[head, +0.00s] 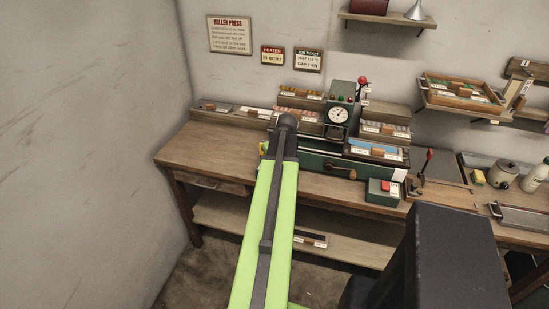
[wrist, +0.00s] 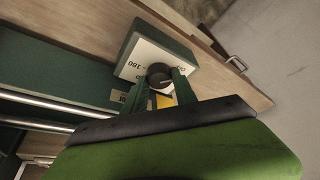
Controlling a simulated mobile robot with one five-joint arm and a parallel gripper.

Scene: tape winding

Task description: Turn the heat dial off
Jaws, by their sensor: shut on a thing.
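The heat dial (wrist: 158,74) is a small round black knob on the pale labelled face of a green box (wrist: 126,48) in the wrist view. The print on the face is partly covered and too small to read fully. My gripper (wrist: 161,82) has its two green fingers on either side of the knob and is shut on it. The dial's pointer setting cannot be made out. In the head view my arm reaches to the left end of the green roller press (head: 316,163) and hides the dial and my fingers.
The press's gauge (head: 338,115) and a red-knobbed lever (head: 362,82) stand right of my arm. A crank handle (head: 340,171) and a small green box with a red button (head: 384,191) are at the front. The bench (head: 185,150) is clear at its left end.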

